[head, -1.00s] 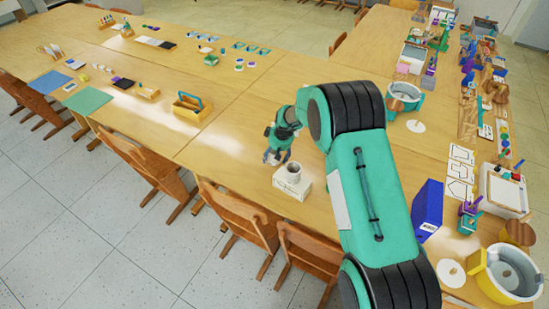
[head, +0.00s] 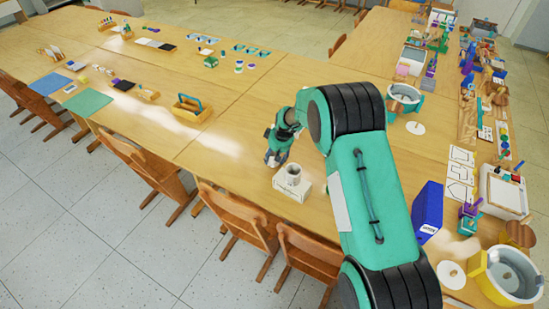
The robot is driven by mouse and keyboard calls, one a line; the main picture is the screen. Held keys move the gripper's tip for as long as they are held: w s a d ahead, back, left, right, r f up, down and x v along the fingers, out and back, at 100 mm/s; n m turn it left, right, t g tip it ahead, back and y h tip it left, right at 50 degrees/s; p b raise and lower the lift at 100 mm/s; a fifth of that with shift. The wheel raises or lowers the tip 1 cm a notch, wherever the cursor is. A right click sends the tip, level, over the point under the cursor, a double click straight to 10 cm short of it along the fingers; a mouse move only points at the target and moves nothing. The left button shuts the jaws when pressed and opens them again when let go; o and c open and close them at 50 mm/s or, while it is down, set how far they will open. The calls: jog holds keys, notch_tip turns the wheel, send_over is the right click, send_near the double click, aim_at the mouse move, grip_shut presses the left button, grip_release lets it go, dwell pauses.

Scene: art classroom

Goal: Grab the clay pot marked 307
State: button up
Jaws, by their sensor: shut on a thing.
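A small grey pot-like vessel (head: 293,174) stands upright on a white block (head: 291,190) near the table's front edge. No number can be read on it, so I cannot tell whether it is the pot marked 307. My gripper (head: 274,158) points down just left of and behind this vessel, low over the table, and looks apart from it. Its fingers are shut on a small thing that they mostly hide. I cannot tell what that thing is or read a mark on it.
A blue box (head: 428,208) stands right of my arm. A wooden caddy with a blue handle (head: 191,108) is to the left. Chairs (head: 238,218) line the front edge. A teal-rimmed basin (head: 404,98) stands behind. The table between caddy and gripper is clear.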

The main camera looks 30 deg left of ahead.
notch_tip(320, 180, up, 10)
jog(key=p, duration=0.1)
jog(key=shift+p, duration=0.35)
dwell(0.6)
